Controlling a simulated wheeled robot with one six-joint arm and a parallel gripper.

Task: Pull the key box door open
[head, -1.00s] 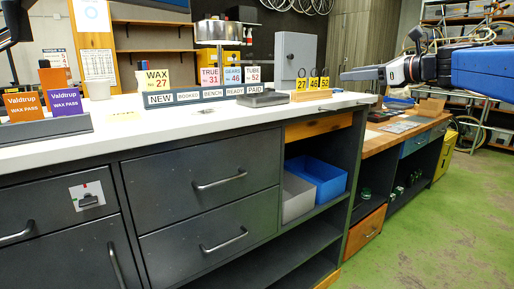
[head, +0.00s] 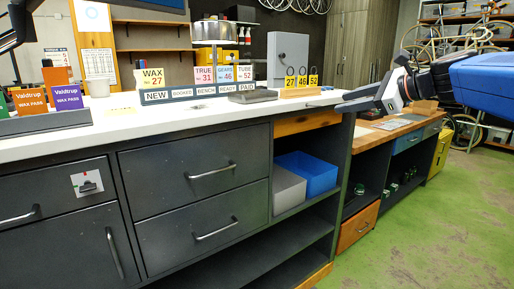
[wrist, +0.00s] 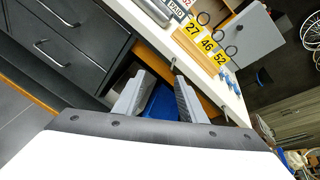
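The key box (head: 288,60) is a grey upright box at the back of the counter in the head view, with a small dark spot on its front. Its door looks shut. In the wrist view a grey box face (wrist: 250,35), likely the key box, shows at upper right, beyond the number tags. My gripper (head: 346,104) is low over the right end of the counter, in front and right of the key box and apart from it. In the wrist view its two fingers (wrist: 160,80) are spread with nothing between them.
Yellow tags 27, 46, 52 with rings (head: 301,80) stand in front of the key box. A sign row (head: 198,95) and grey tray (head: 252,96) lie to the left. The white counter edge (wrist: 222,85) runs close to my fingers. A blue bin (head: 308,174) sits below.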

